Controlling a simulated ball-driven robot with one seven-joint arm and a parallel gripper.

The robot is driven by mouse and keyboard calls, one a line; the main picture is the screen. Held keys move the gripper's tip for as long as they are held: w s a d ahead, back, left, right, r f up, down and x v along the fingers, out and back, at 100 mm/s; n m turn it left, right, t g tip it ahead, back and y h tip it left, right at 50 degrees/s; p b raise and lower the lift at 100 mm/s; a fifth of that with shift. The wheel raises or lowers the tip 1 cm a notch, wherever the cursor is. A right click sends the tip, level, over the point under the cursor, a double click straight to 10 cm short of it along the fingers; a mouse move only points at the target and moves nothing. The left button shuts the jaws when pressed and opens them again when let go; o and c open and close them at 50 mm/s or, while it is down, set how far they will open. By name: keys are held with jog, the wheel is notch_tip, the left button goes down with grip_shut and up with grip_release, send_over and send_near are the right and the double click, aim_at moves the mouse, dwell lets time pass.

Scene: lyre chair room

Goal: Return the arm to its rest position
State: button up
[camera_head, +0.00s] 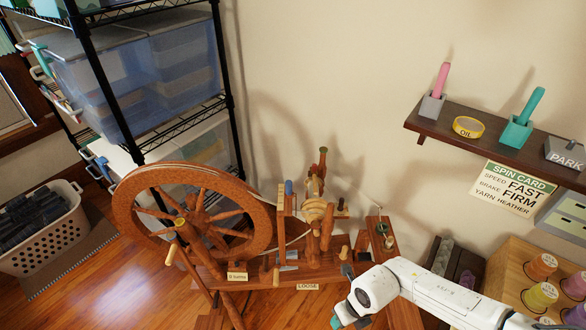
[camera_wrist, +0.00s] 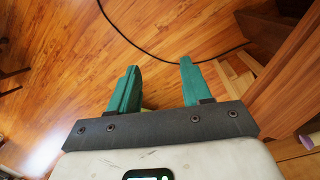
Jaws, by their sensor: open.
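My white arm reaches in from the lower right of the head view. My gripper (camera_head: 349,318) with its teal fingers hangs at the bottom edge, in front of the spinning wheel's base. In the wrist view my gripper (camera_wrist: 158,88) shows two teal fingers standing apart with nothing between them but wood floor. It is open and empty. The wooden spinning wheel (camera_head: 128,207) stands left of my gripper in the head view. Part of its base and the floor behind my arm are hidden.
A wall shelf (camera_head: 462,127) with holders is at upper right. A wooden rack (camera_head: 510,262) holds yarn cones at lower right. A black wire rack (camera_head: 229,98) with plastic bins and a white basket (camera_head: 45,240) stand left. A dark cable (camera_wrist: 128,40) crosses the floor. Open floor (camera_head: 110,290) is at lower left.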

jog(key=w+a+r+m+t+y, duration=0.25)
jog(key=a+r+y, duration=0.25)
jog(key=a+r, duration=0.6)
jog(key=w+a+r+m+t+y, duration=0.1)
jog(key=w+a+r+t+y, duration=0.15)
jog(key=a+r+y, duration=0.85)
jog(key=w+r+m+t+h, duration=0.3)
jog(key=r+m+t, duration=0.25)
jog(key=r, duration=0.35)
jog(key=w+r+m+t+h, duration=0.3)
jog(key=w+r+m+t, duration=0.15)
jog(key=r+m, duration=0.3)
jog(key=d+f+m+t+h, duration=0.1)
jog(key=d+m+t+h, duration=0.2)
jog(key=d+m+h, duration=1)
jog(key=s+d+f+m+g+h, duration=0.1)
jog(key=s+d+f+m+g, duration=0.3)
jog(key=d+f+m, duration=0.45)
jog(key=s+d+f+m+g, duration=0.1)
jog(key=s+d+f+g, duration=0.5)
jog(key=s+d+f, duration=0.4)
jog(key=s+d+f+m+g+y, duration=0.1)
jog(key=s+d+f+g, duration=0.1)
jog(key=s, duration=0.9)
jog(key=s+d+f+m+g+y, duration=0.1)
jog(key=s+g, duration=0.4)
jog(key=s, duration=0.6)
notch_tip(320, 180, down, 3)
jog(key=shift+d+r, duration=0.2)
jog(key=shift+d, duration=0.35)
